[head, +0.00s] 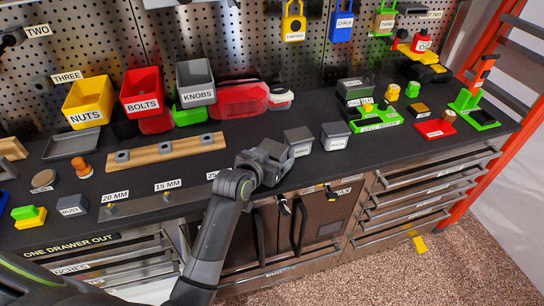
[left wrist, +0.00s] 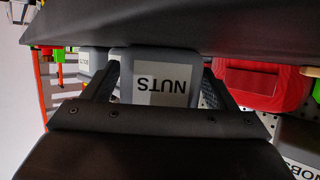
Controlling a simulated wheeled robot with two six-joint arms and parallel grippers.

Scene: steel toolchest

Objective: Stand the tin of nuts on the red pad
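The tin of nuts (head: 298,140) is a grey square tin standing on the dark worktop. Its NUTS label reads upside down in the left wrist view (left wrist: 165,85). My left gripper (head: 281,156) is low at the tin's near left side. In the left wrist view its open fingers (left wrist: 160,72) stand on either side of the tin; I cannot tell whether they touch it. A flat red pad (head: 432,131) with a white label lies farther right, with a tan peg-like piece (head: 449,116) at its right corner. My right gripper is not in view.
Another grey tin (head: 335,136) stands just right of the nuts tin. A green tray (head: 377,123) lies between it and the red pad. A green stand (head: 480,119) is right of the pad. A red case (head: 240,100) and bins line the back.

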